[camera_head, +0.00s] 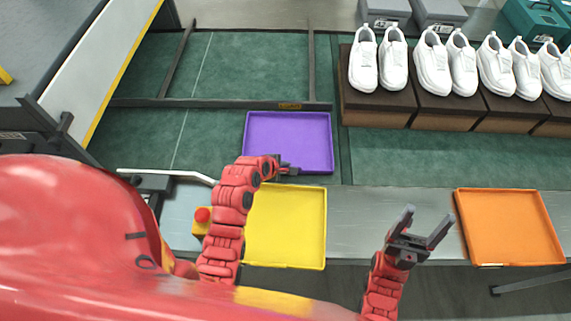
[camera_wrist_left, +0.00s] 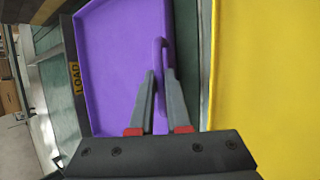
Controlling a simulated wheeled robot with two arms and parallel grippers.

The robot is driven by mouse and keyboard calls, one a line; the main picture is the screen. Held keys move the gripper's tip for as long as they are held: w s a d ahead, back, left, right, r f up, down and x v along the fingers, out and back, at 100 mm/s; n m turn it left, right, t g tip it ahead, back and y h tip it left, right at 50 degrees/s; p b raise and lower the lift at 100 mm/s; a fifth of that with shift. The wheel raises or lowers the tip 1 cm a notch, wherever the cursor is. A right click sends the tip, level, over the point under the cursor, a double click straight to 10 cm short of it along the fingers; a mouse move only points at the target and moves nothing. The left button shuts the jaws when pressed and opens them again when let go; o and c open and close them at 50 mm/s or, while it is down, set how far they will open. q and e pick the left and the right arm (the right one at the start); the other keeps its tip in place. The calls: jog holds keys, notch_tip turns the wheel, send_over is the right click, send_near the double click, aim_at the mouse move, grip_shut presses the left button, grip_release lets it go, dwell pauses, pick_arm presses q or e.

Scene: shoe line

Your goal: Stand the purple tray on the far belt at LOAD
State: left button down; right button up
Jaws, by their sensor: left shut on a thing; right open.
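The purple tray (camera_head: 300,140) is over the green far belt (camera_head: 215,138), close to the yellow-marked LOAD label (camera_head: 289,105). My left gripper (camera_head: 287,170) is at the tray's near edge. In the left wrist view its fingers (camera_wrist_left: 162,100) are shut on the near rim of the purple tray (camera_wrist_left: 118,60), and the LOAD label (camera_wrist_left: 76,78) shows just beyond the tray's far side. I cannot tell whether the tray's bottom rests fully on the belt. My right gripper (camera_head: 425,228) is open and empty above the near belt's front edge.
A yellow tray (camera_head: 290,225) lies on the grey near belt (camera_head: 390,200), partly behind my left arm. An orange tray (camera_head: 508,228) lies at the right. White shoes (camera_head: 363,62) stand on brown boxes (camera_head: 375,105) right of the purple tray. A red button (camera_head: 202,214) is left of my left arm.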

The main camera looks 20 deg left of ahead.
pick_arm(q)
jog(key=c, duration=0.9)
grip_release()
jog(key=shift+r, duration=0.1)
